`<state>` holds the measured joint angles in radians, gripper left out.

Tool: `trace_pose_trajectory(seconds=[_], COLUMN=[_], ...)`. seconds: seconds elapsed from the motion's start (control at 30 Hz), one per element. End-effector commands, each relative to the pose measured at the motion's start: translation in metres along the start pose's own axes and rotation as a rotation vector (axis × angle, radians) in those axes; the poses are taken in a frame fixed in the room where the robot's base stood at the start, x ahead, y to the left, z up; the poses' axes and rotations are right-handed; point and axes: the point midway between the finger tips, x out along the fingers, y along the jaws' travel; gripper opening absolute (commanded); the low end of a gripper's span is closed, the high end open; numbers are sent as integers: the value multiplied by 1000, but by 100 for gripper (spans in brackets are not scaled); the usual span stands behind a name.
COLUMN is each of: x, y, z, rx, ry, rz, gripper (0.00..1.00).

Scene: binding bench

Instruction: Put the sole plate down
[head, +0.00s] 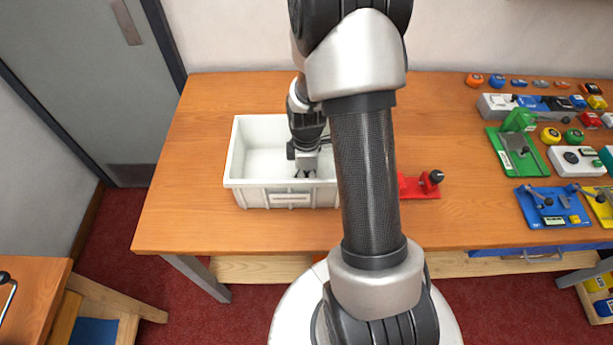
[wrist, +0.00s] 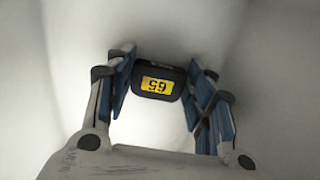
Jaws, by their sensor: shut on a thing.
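My gripper (head: 305,172) points down inside a white bin on the wooden bench. In the wrist view, my blue-padded fingers (wrist: 165,95) are shut on a small dark plate with a yellow number label, which I take as the sole plate (wrist: 157,82). Its label reads upside down. The white bin (head: 250,197) has a pale label on its front wall, and its pale inside fills the wrist view around the plate. The plate cannot be made out in the head view. I cannot tell whether it touches the bin floor.
My arm hides the bin's right side. A red device (head: 420,187) stands right of the arm. Several coloured devices, including a green one (head: 515,145) and a blue one (head: 545,207), crowd the bench's right end. The bench (head: 185,180) is bare left of the bin.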

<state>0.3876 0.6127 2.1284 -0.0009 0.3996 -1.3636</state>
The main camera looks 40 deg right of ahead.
Motion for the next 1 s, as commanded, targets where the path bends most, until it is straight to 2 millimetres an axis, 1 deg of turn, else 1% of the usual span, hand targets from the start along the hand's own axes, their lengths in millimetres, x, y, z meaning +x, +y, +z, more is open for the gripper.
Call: trace_pose_trajectory(seconds=[0.03,0.3,0.67,0.77,0.83,1.0], x=[2,1,-1,-10,-22,-61], y=[0,0,0,0,1,1], z=[0,0,0,0,0,0], rx=[0,0,0,0,0,0], ry=[0,0,0,0,0,1], rz=[0,0,0,2,2,3], gripper=[51,69,69,69,69,69])
